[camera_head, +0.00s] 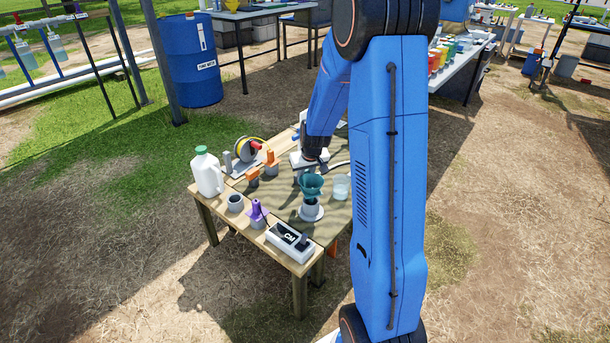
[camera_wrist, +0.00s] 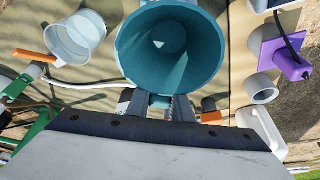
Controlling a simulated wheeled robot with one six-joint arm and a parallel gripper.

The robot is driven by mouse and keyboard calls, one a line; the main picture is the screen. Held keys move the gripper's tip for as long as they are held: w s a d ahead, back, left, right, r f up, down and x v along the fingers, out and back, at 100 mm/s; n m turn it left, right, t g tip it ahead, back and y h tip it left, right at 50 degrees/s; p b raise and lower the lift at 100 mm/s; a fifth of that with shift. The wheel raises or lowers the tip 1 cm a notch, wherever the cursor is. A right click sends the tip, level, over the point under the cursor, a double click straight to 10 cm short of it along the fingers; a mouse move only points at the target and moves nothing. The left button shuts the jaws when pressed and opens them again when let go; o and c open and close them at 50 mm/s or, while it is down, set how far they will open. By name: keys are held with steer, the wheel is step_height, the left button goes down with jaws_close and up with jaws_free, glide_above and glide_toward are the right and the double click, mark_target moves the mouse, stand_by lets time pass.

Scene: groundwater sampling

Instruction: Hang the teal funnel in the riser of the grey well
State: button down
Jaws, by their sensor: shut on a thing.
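The teal funnel (camera_head: 312,183) is upright with its wide mouth up, and it fills the top middle of the wrist view (camera_wrist: 170,45). My gripper (camera_wrist: 158,106) is shut on the near side of the funnel, at its rim. In the head view my gripper (camera_head: 309,168) is just behind the funnel, over the table. A grey riser (camera_head: 311,207) on a pale round base stands directly below the funnel. The funnel's lower end is at or just above the riser's top; I cannot tell whether its stem is inside. In the wrist view the funnel hides the riser.
The wooden table (camera_head: 270,262) also holds a white jug (camera_head: 207,176), a grey cup (camera_head: 235,203), a purple-topped piece (camera_head: 257,212), a meter (camera_head: 290,242) and orange-topped pieces (camera_head: 271,160). A clear beaker (camera_head: 342,187) stands close right of the funnel.

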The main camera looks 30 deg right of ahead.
steer(key=shift+f, duration=1.45)
steer(key=shift+f, duration=0.6)
steer(key=c, duration=1.5)
jaws_free()
steer(key=shift+r, duration=0.1)
steer(key=v, duration=1.7)
steer(key=shift+s+a, duration=0.1)
